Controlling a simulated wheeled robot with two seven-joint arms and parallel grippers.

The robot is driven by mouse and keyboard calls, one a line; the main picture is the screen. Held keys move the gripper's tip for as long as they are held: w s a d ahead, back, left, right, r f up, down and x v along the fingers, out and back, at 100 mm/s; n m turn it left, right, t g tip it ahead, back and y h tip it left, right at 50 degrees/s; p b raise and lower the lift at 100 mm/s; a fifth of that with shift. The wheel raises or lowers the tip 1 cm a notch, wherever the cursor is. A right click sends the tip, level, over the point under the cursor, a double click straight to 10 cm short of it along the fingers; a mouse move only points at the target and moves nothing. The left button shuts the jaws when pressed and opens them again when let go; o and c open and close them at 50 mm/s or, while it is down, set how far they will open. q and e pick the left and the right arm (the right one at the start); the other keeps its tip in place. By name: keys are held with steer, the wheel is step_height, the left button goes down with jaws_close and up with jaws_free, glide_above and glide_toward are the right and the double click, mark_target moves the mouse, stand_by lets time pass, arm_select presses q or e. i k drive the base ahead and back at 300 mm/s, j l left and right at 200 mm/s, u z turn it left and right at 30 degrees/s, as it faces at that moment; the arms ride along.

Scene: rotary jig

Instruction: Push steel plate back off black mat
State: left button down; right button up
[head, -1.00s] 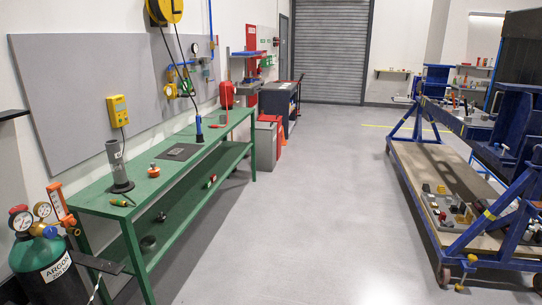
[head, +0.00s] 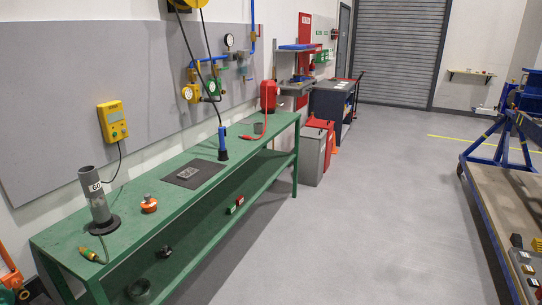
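The black mat (head: 207,170) lies flat on the top of the green bench (head: 140,205). A small grey steel plate (head: 188,172) lies on the mat, toward its front left part. Neither of my grippers shows in the head view, so I cannot see their state.
The floor (head: 330,220) in front is clear.

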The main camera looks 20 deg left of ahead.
mark_target(190, 172)
steer(key=i+u, duration=0.2)
steer(key=i, duration=0.35)
steer(key=i+l+u, duration=0.2)
steer(key=i, duration=0.35)
steer(key=i+l+u, duration=0.2)
steer(key=i, duration=0.35)
steer(key=i+j, duration=0.05)
steer(key=j, duration=0.05)
